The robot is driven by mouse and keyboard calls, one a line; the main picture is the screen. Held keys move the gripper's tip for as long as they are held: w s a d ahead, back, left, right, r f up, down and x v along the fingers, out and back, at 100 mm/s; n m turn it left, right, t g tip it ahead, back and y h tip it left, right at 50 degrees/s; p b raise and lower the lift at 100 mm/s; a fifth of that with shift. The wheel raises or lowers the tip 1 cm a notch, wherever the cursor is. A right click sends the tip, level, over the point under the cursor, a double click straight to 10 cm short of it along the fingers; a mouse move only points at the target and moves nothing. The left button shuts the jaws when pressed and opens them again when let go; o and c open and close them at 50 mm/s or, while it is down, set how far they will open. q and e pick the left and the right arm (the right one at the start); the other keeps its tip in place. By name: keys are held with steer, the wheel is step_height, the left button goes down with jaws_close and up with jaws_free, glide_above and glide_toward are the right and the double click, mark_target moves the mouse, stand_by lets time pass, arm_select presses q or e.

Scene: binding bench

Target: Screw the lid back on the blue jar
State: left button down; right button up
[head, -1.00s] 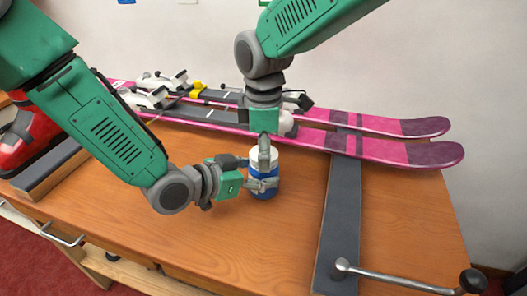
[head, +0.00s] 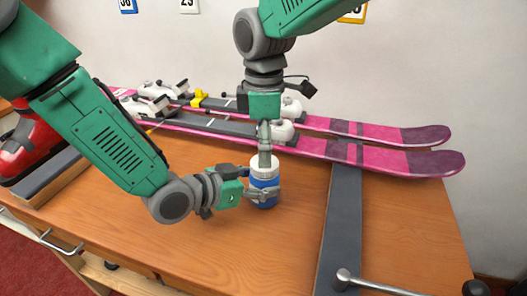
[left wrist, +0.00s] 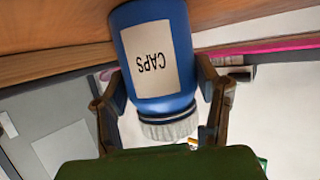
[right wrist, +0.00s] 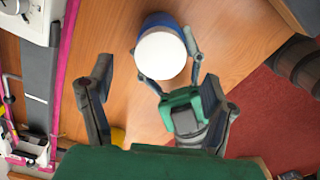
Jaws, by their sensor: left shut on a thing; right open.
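The blue jar (head: 265,200) stands upright on the wooden bench with a white lid (head: 262,171) on its top. The left wrist view shows the jar (left wrist: 160,55) upside down with its label "CAPS" and the ribbed lid (left wrist: 170,130) sitting straight on it; how tight it is cannot be told. My left gripper (head: 260,188) is shut on the jar from the side. My right gripper (head: 264,145) points down over the lid, its fingers open. In the right wrist view the lid (right wrist: 161,55) lies between and beyond the open fingertips, apparently free of them.
Pink skis (head: 400,160) with bindings lie along the back of the bench. A dark strip (head: 340,220) runs across it to the right, with a metal lever (head: 375,287) at the front. A red boot (head: 30,150) stands at the far left.

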mark_target(264, 182)
steer(key=shift+c, duration=0.2)
step_height(264, 182, up, 4)
steer(key=n, duration=0.5)
steer(key=shift+f, duration=0.25)
steer(key=shift+f, duration=4.05)
